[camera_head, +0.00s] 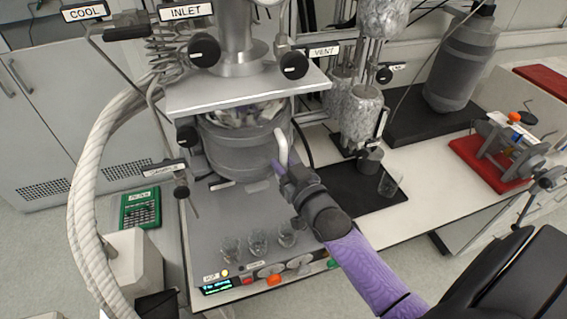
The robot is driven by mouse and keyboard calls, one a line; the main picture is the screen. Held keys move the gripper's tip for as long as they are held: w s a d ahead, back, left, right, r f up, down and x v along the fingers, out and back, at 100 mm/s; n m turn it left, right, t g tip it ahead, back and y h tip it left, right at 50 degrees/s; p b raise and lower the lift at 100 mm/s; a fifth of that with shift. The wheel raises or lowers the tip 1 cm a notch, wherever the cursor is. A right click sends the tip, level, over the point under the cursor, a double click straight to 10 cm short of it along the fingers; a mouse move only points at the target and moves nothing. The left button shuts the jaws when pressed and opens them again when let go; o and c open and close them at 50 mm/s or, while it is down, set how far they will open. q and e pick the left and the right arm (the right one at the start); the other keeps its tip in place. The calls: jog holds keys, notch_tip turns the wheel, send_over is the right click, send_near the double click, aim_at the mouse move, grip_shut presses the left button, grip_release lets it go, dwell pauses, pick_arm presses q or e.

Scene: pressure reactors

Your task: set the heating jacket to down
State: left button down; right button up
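The heating jacket (233,150) is a grey cylinder under the reactor's metal top plate, around a shiny vessel. A pale bent lever (282,146) stands at its right side. My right gripper (284,168) is at the lower end of this lever, close against the jacket's right side. The wrist and fingers hide the lever's lower end, so I cannot tell whether the fingers are closed on it. My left gripper is not in view.
Several small glass beakers (258,242) stand on the base in front of the jacket. A control panel (270,276) with buttons runs along the front edge. A white braided hose (86,190) curves down the left. Black knobs (294,65) stick out above.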

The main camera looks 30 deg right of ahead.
grip_shut()
dwell(1.1)
